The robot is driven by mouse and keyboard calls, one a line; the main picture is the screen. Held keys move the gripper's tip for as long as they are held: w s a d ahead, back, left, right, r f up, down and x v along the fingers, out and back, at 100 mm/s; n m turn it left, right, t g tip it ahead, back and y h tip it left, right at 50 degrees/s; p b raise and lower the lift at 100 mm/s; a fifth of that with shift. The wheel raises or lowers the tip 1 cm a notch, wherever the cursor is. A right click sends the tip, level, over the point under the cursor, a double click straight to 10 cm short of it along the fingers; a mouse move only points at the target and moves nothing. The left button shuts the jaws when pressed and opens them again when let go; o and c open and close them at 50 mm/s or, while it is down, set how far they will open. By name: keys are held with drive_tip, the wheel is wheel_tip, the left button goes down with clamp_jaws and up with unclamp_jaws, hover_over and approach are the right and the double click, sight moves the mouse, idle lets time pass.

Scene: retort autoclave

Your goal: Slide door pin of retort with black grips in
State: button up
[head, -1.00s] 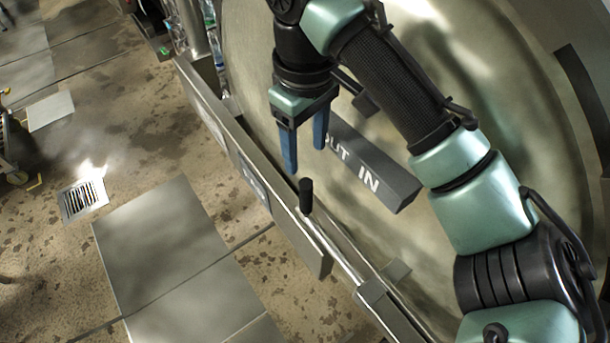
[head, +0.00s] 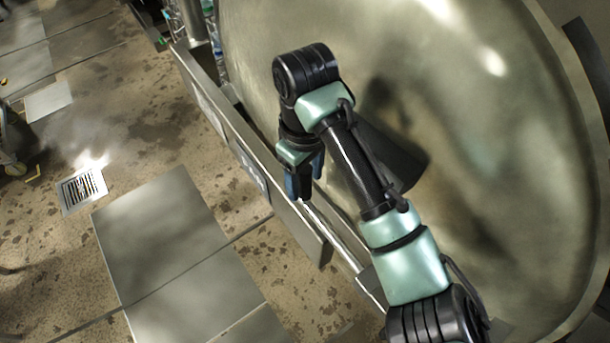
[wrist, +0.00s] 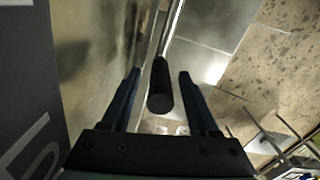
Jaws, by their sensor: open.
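The door pin's black grip (wrist: 160,88) is a short dark cylinder. In the wrist view it stands between the two blue fingers of my gripper (wrist: 160,74), with a gap on each side. In the head view my gripper (head: 304,186) is open over the rail at the door's lower edge and hides the grip. A bare length of the pin's metal rod (head: 338,236) runs along the rail toward the lower right. The round metal retort door (head: 480,110) fills the right side.
A dark block (head: 408,168), lettered OUT and IN in the earlier view, sits behind my arm; it also shows at left in the wrist view (wrist: 32,95). A metal rail (head: 228,135) borders the door. The wet floor (head: 150,150) left is mostly clear, with a drain grate (head: 83,190).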

clamp_jaws()
idle(1.4)
